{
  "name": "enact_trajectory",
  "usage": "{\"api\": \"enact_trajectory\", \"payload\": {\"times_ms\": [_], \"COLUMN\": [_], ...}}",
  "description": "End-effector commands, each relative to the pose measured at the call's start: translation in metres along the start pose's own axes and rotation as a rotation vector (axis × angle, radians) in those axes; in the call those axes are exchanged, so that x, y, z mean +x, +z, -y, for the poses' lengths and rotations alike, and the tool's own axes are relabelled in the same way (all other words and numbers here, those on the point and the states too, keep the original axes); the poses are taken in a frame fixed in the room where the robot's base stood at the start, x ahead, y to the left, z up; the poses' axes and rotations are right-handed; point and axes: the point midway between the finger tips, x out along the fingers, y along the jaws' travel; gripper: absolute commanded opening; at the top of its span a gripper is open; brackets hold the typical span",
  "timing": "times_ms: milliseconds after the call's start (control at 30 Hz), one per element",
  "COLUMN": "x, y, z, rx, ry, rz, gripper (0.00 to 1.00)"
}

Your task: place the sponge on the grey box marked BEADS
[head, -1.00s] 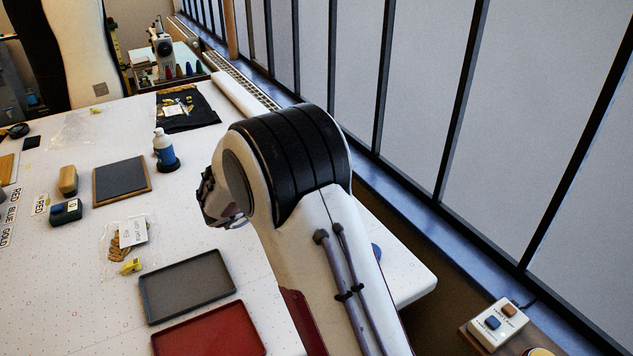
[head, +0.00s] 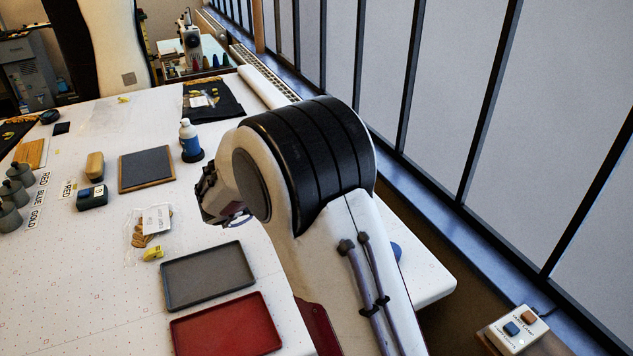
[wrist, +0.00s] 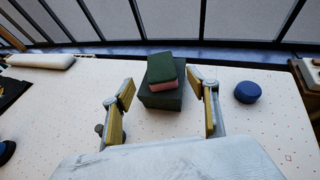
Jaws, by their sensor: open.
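In the wrist view, a sponge (wrist: 161,68) with a dark green top and a pink-red lower layer lies on top of a dark grey box (wrist: 162,98). It looks flat and slightly askew. No BEADS lettering can be read on the box from here. My gripper (wrist: 163,83) is open, with one finger at each side of the box and sponge. Gaps show between the fingers and both things. In the head view, my gripper (head: 222,200) shows only partly beside my wrist, and the sponge and box are not visible there.
A round blue object (wrist: 247,92) stands right of my gripper in the wrist view. Windows line the far side.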

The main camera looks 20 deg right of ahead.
Motion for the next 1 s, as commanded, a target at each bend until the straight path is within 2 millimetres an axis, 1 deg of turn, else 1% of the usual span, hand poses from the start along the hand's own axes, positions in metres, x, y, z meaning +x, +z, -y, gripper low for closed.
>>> {"api": "enact_trajectory", "payload": {"times_ms": [233,333,467,567,667,767,900,1000], "x": [0.000,-0.001,-0.005,-0.013,-0.025,-0.041,-0.070,-0.093], "y": [0.001,0.004,0.014,0.026,0.042,0.058,0.076,0.085], "z": [0.000,-0.003,-0.012,-0.023,-0.037,-0.050,-0.063,-0.069], "rx": [-0.002,-0.016,-0.070,-0.147,-0.254,-0.385,-0.585,-0.733], "ry": [0.002,0.019,0.080,0.160,0.265,0.381,0.535,0.638], "rz": [0.000,0.001,0.002,0.009,0.028,0.064,0.137,0.202], "gripper": [0.59,0.59,0.59,0.59,0.59,0.59,0.59,0.59]}}
